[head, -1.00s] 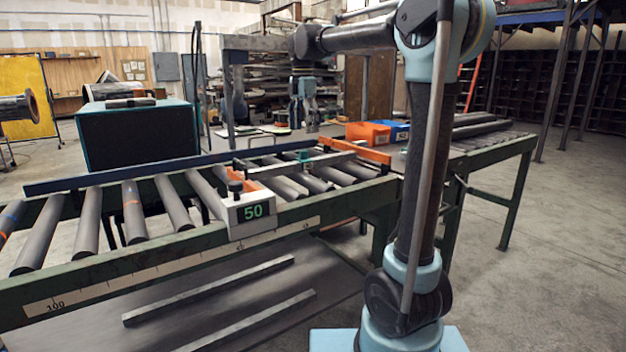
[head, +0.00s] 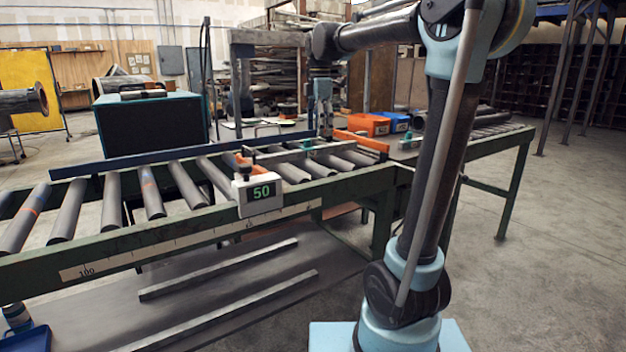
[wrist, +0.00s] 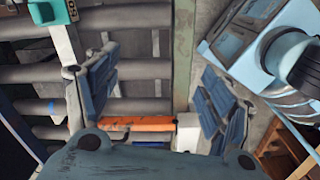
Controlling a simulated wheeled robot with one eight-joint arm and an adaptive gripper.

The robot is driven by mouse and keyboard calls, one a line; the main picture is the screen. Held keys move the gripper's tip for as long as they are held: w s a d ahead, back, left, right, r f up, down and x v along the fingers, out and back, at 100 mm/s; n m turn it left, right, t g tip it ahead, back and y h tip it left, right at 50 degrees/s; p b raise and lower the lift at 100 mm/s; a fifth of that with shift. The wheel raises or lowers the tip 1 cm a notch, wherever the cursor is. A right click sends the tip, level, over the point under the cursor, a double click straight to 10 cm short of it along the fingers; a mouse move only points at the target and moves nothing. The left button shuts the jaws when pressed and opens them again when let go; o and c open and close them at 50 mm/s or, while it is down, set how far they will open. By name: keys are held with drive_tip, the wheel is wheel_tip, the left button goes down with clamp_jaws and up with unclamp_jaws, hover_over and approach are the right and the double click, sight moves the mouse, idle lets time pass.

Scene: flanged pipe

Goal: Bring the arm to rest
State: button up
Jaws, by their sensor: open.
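My gripper (head: 325,128) hangs pointing down over the far side of the roller conveyor (head: 190,215). In the wrist view my gripper (wrist: 165,90) has its two fingers wide apart with nothing between them. Below it are conveyor rollers (wrist: 130,70), a green rail (wrist: 184,60) and an orange bar (wrist: 140,124). My arm is raised and bent, with its upper link reaching left across the top of the head view. I cannot tell how far the fingertips are above the rollers.
A measuring stop showing 50 (head: 260,194) sits on the near rail. An orange bin (head: 368,124) and blue bin (head: 395,121) stand behind the conveyor's right part. A teal-edged dark box (head: 150,132) stands at the back left. The floor on the right (head: 570,240) is clear.

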drive_tip(key=s+d+f+m+t, duration=0.1)
drive_tip(key=s+d+f+m, duration=0.95)
drive_tip(key=s, duration=0.35)
drive_tip(key=s+d+f+m, duration=0.3)
drive_tip(key=s+f+m, duration=0.2)
drive_tip(key=s+f, duration=0.2)
drive_tip(key=s+d+f+m+t, duration=0.1)
drive_tip(key=s+d+f+m, duration=0.2)
drive_tip(key=f, duration=0.9)
drive_tip(key=s+m, duration=0.3)
drive_tip(key=s, duration=0.1)
drive_tip(key=shift+s+d, duration=0.25)
drive_tip(key=shift+d, duration=0.1)
drive_tip(key=shift+w+f, duration=0.25)
drive_tip(key=shift+w, duration=0.2)
